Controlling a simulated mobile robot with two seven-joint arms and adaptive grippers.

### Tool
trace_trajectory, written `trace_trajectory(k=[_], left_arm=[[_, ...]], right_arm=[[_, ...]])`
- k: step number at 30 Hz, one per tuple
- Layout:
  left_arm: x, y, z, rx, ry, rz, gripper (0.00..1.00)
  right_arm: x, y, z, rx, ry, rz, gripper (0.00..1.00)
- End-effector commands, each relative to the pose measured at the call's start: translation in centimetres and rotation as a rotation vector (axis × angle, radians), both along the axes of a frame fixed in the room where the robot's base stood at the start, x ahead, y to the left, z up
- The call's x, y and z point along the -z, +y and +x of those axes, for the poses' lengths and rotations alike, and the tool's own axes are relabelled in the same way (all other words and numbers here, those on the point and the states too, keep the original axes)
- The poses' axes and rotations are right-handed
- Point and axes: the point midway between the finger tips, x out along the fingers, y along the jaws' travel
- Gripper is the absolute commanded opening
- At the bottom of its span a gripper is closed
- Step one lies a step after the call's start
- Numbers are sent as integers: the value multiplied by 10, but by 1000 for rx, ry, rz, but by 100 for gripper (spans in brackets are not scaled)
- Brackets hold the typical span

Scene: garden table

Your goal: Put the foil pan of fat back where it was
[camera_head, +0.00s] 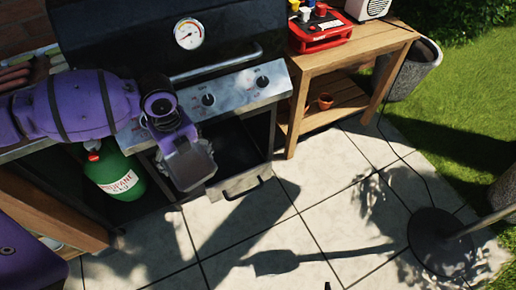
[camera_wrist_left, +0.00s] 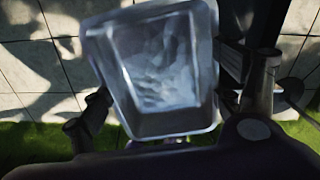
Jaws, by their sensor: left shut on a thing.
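The foil pan (camera_head: 190,168) is a silvery grey rectangular tray. It is in my left gripper (camera_head: 176,138), in front of the grill and above the patio. In the left wrist view the pan (camera_wrist_left: 158,125) shows from above, with a pale, uneven layer of fat (camera_wrist_left: 160,65) inside. My left gripper (camera_wrist_left: 178,100) has a dark finger on either side of the pan there; the exact contact is hidden. In the head view, the open grill drawer (camera_head: 238,183) is just right of the pan, with its front pulled out low. My right gripper is not in view.
The grill (camera_head: 245,80) stands behind, with knobs and a handle. A green propane bottle (camera_head: 114,172) stands at lower left. A wooden side table (camera_head: 355,46) with a red toolbox (camera_head: 320,30) is at right. A round parasol base (camera_head: 440,240) stands on the open paving.

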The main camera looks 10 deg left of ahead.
Motion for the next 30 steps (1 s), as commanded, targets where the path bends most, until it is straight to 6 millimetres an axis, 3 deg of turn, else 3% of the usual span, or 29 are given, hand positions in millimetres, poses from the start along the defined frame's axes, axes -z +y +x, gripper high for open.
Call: trace_trajectory(k=[3, 8, 19, 24, 30], left_arm=[[15, 8, -1, 124, 4, 0, 58], [23, 5, 7, 195, 0, -4, 58], [61, -56, 69, 199, 0, -2, 58], [95, -72, 87, 197, 3, -1, 58], [112, -82, 98, 196, 2, -1, 58]], right_arm=[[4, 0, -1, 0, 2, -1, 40], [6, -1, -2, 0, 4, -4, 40], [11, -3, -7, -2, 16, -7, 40], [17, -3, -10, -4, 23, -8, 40], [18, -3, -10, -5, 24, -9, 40]])
